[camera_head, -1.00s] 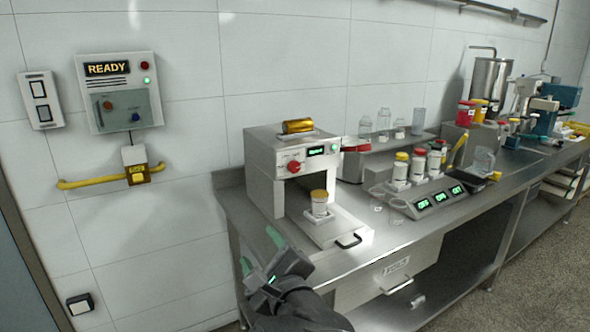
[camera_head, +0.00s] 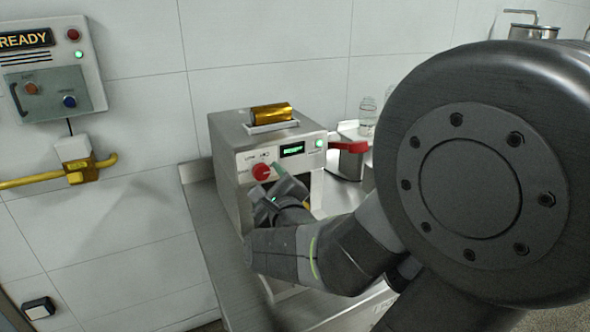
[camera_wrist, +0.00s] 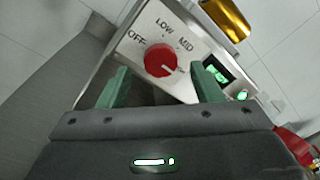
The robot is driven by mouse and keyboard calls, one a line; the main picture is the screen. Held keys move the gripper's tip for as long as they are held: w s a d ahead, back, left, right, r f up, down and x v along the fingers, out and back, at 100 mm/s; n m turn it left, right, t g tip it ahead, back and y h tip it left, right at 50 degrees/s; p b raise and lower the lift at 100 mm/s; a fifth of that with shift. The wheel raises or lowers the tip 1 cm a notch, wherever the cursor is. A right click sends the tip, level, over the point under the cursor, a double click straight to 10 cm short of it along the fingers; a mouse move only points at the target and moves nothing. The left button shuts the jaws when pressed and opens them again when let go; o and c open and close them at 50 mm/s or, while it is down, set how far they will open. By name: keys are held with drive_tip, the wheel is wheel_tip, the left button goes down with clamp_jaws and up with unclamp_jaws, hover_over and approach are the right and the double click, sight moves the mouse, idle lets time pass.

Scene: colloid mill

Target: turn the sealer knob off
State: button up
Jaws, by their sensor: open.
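The red sealer knob (camera_head: 261,172) is on the front panel of the box-shaped sealer (camera_head: 228,150). In the wrist view the knob (camera_wrist: 160,60) sits between and just beyond the two green fingertips of my gripper (camera_wrist: 160,78). The panel reads OFF, LOW and MID around it. The knob's white mark points to the lower right, away from OFF and past MID. My gripper (camera_head: 270,184) is open, with one finger on each side of the knob; I cannot tell whether either finger touches it. A green-lit display (camera_wrist: 217,73) is right of the knob.
A gold foil roll (camera_head: 271,113) lies on top of the sealer. A red handle (camera_head: 350,147) sticks out at its right. A wall control box (camera_head: 50,75) and yellow pipe (camera_head: 30,181) are at left. My arm hides much of the bench.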

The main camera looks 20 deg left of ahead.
sight(261, 171)
drive_tip(key=shift+x, duration=1.5)
drive_tip(key=shift+d, duration=0.1)
drive_tip(key=shift+c, duration=0.3)
drive_tip(key=c, duration=0.9)
